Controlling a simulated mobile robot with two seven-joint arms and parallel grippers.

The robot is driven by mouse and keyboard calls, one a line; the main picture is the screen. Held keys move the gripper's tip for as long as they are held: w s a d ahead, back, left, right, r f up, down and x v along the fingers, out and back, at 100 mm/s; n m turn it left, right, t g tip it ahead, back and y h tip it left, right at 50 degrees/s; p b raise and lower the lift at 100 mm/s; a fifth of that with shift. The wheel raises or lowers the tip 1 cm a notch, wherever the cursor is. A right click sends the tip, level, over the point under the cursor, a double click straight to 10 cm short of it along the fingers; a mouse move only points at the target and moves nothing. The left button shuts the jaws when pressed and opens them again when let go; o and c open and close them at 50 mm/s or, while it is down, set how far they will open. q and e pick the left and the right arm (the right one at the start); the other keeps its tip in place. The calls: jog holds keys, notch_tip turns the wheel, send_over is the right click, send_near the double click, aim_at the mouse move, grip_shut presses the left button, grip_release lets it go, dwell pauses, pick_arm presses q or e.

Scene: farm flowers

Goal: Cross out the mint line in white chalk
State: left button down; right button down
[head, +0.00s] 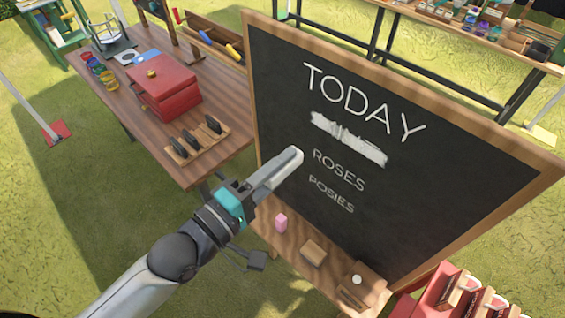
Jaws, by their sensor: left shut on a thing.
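The chalkboard (410,190) stands in a wooden frame, with TODAY written at the top in white. Below it a thick white chalk smear (348,138) covers a line, and I cannot read the word under it. ROSES (339,170) and POSIES (331,194) stay readable beneath. My left gripper (280,172) is shut in front of the board's left part, left of ROSES. It holds what appears to be the white chalk, mostly hidden by the fingers. I cannot tell whether it touches the board. My right gripper is not in view.
A wooden ledge (293,250) below the board holds a pink chalk piece (281,223), a wooden block (313,253) and a small round white thing (357,279). A table with a red box (166,90) stands at left. Red crates are at lower right.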

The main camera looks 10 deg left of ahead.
pick_arm(q)
jog(key=x, duration=0.7)
jog(key=shift+p, duration=0.35)
jog(key=shift+x, duration=0.95)
dwell(0.5)
jog(key=shift+s+d, duration=0.1)
jog(key=shift+s+d, duration=0.55)
jog(key=shift+d, duration=0.2)
jog(key=shift+s+d, duration=0.55)
jog(key=shift+d, duration=0.2)
jog(key=shift+w+a, duration=0.6)
jog(key=shift+a, duration=0.2)
jog(key=shift+w+a, duration=0.6)
jog(key=shift+a, duration=0.2)
jog(key=shift+s, duration=0.1)
jog(key=shift+v, duration=2.95)
jog(key=shift+v, duration=1.45)
